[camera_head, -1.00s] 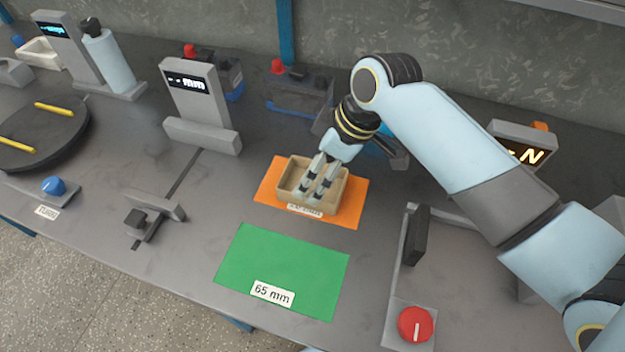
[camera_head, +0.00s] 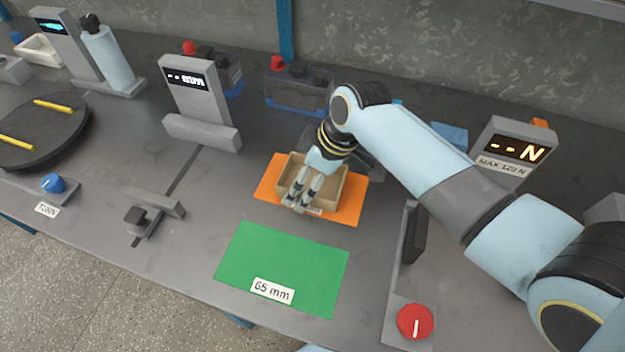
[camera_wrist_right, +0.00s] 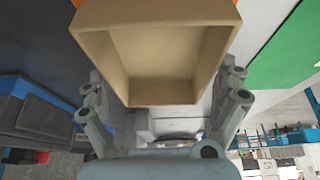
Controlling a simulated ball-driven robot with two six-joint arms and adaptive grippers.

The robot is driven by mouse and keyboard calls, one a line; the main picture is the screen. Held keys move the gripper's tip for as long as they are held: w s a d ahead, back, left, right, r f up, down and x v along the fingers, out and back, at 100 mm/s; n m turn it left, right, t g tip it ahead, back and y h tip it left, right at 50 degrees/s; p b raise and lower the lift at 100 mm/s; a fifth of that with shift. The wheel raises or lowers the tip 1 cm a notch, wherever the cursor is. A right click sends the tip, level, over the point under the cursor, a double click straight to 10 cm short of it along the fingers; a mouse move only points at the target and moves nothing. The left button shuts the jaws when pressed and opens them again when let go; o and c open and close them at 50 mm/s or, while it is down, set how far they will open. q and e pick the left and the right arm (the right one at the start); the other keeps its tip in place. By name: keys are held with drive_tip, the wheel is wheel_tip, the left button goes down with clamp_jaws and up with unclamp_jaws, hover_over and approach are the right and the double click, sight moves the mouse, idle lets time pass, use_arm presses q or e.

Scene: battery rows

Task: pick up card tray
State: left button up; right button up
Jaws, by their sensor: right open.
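The card tray (camera_head: 336,188) is a tan, open-topped box on the orange mat in the head view. It also fills the top middle of the right wrist view (camera_wrist_right: 152,88), where its inside looks empty. My right gripper (camera_head: 297,208) is over the tray's left part, its fingertips overlapping the near wall in the head view. In the right wrist view its fingers (camera_wrist_right: 160,84) stand spread on either side of the tray's near end. It is open; I cannot tell whether it touches the tray. My left gripper is not in view.
The orange mat (camera_head: 352,205) carries a partly hidden label. A green mat (camera_head: 270,255) marked 65 mm lies empty in front. A fixture with a red knob (camera_head: 415,322) and an upright plate stands at right. A display post (camera_head: 187,90) and slide (camera_head: 150,215) stand at left.

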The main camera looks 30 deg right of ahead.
drive_tip(key=shift+f, duration=0.2)
idle(0.3)
drive_tip(key=c, duration=0.8)
drive_tip(key=shift+c, duration=0.2)
